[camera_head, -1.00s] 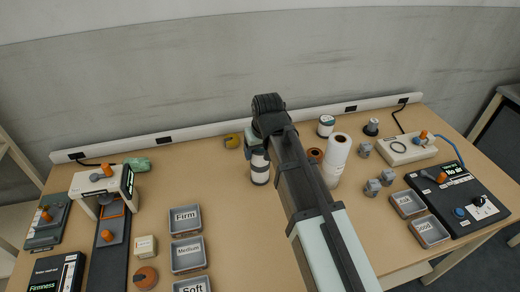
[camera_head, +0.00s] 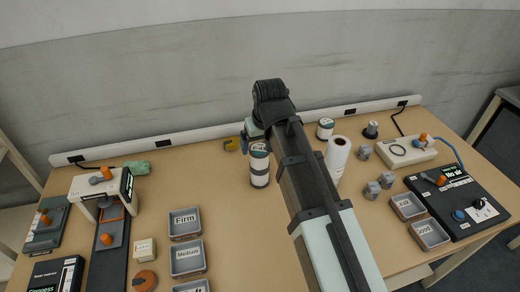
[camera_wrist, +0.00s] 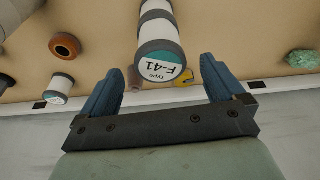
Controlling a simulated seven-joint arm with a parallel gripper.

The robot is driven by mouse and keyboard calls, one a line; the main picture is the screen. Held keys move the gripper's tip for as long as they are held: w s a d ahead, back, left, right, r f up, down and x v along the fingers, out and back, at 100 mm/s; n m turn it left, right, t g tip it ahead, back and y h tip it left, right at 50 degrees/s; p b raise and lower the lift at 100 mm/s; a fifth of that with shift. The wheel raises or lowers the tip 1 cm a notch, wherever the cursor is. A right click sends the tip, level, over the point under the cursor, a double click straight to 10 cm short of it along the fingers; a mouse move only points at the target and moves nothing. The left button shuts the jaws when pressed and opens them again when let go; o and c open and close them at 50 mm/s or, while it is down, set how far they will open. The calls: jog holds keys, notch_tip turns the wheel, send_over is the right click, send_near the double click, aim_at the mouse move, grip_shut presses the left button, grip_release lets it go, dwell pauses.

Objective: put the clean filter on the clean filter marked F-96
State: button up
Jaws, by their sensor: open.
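A white filter with dark bands (camera_head: 259,168) stands upright on the table, partly behind my arm in the head view. In the wrist view its top face reads "Type F-41" (camera_wrist: 160,65); I cannot tell whether it is one piece or two stacked. My gripper (camera_wrist: 162,68) is open, with the filter's top showing between its blue fingertips and no visible contact. In the head view my arm hides most of the gripper. Another white and dark filter (camera_head: 325,129) stands at the back, right of my arm; it also shows in the wrist view (camera_wrist: 58,89). Its label is too small to read. No F-96 mark is readable.
A tall white roll (camera_head: 338,155) stands right of my arm. A yellow object (camera_head: 231,145) lies behind the F-41 filter. Labelled trays (camera_head: 187,274) stand at the left, grey weights (camera_head: 372,190) at the right. Table left of the filter is clear.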

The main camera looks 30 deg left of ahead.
jog(key=v, duration=0.6)
jog(key=shift+r, duration=0.3)
jog(key=shift+s+d, duration=0.1)
